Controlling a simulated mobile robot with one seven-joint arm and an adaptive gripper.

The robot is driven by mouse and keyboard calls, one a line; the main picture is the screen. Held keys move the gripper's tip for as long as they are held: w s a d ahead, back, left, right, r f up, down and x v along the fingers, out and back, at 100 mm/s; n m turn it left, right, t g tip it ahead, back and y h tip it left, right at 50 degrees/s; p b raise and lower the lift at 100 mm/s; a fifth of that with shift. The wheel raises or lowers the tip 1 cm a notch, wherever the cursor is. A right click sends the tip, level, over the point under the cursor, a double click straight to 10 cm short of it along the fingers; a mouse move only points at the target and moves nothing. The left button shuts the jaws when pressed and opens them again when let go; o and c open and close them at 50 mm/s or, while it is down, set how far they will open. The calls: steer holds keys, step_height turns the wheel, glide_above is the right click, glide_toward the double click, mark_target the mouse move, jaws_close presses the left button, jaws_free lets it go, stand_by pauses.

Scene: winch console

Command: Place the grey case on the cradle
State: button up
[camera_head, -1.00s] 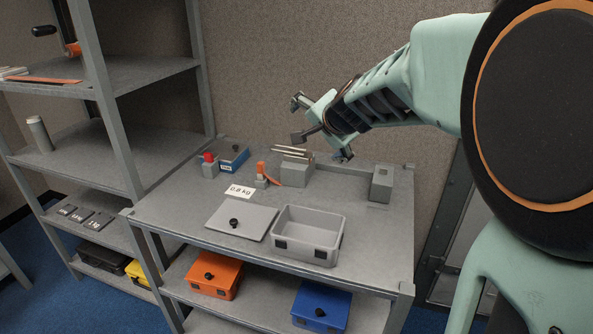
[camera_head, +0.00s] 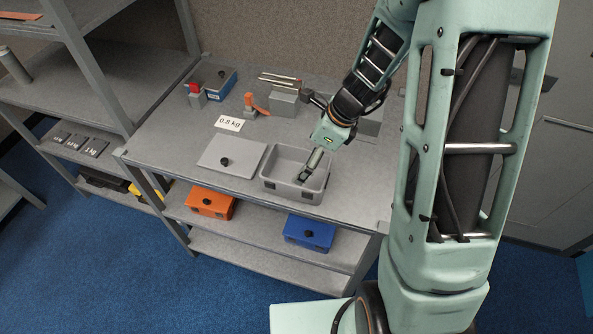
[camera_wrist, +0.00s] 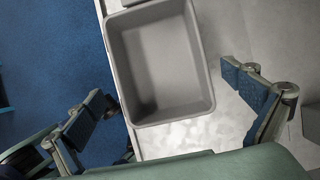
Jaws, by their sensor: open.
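The grey case (camera_head: 288,191) is an open, empty box near the front edge of the table (camera_head: 160,140). Its grey lid (camera_head: 238,151) with a black knob lies flat to its left. My gripper (camera_head: 306,135) is open and empty. In the head view it overlaps the case, one finger in front of the interior. In the wrist view the case (camera_wrist: 205,65) shows between and beyond the spread fingers of my gripper (camera_wrist: 173,100), with a gap on each side.
An orange box (camera_head: 210,203) and a blue box (camera_head: 310,233) are on the shelf below. My arm partly hides the table's right side.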

mark_target(291, 177)
steer(key=shift+x, duration=3.75)
steer(key=c, duration=1.4)
steer(key=shift+r, duration=0.1)
